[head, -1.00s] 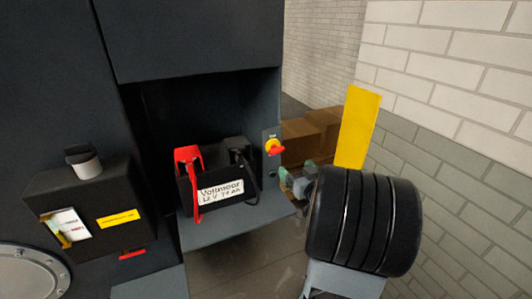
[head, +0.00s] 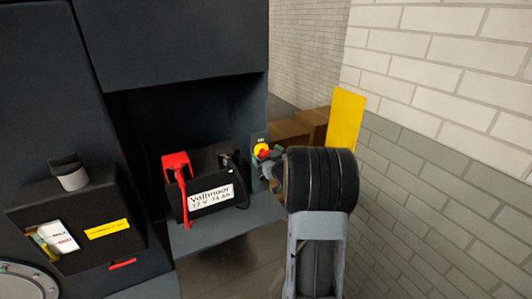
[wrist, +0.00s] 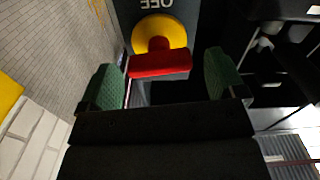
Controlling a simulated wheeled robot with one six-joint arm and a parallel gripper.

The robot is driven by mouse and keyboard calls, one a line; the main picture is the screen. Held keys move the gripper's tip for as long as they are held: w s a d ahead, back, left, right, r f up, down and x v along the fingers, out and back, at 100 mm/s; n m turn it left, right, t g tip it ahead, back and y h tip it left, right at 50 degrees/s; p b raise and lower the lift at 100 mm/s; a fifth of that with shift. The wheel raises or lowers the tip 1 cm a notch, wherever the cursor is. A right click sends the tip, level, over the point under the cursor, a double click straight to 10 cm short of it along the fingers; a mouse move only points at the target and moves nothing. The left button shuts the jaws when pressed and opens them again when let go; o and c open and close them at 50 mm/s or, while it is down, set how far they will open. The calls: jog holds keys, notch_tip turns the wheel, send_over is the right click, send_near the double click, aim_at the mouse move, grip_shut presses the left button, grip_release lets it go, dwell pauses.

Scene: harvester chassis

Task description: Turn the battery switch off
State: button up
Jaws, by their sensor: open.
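The battery switch (head: 262,151) is a red handle on a round yellow base, mounted on a dark plate at the right edge of the battery bay. In the wrist view its red handle (wrist: 160,64) lies roughly crosswise below the yellow disc (wrist: 160,34), with upside-down "OFF" lettering above. My gripper (wrist: 165,82) is open, its two green-padded fingers on either side of the red handle, with a gap to each end. I cannot tell how deep the handle sits between them. In the head view my gripper (head: 268,168) is at the switch, partly hidden by my arm.
A black battery (head: 205,200) with red and black terminal clamps sits in the bay left of the switch. A dark box (head: 80,215) with a grey cap stands further left. Brown boxes (head: 300,128), a yellow panel (head: 346,118) and a brick wall are behind on the right.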

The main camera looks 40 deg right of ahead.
jog(key=shift+w, duration=0.7)
jog(key=c, duration=0.9)
jog(key=shift+d+m+b, duration=0.1)
jog(key=shift+m+b, duration=0.25)
jog(key=shift+m, duration=0.55)
jog(key=o, duration=0.9)
jog(key=shift+s, duration=0.1)
jog(key=s+a+b, duration=0.1)
jog(key=s+a, duration=0.1)
jog(key=s, duration=1.1)
jog(key=shift+s, duration=0.25)
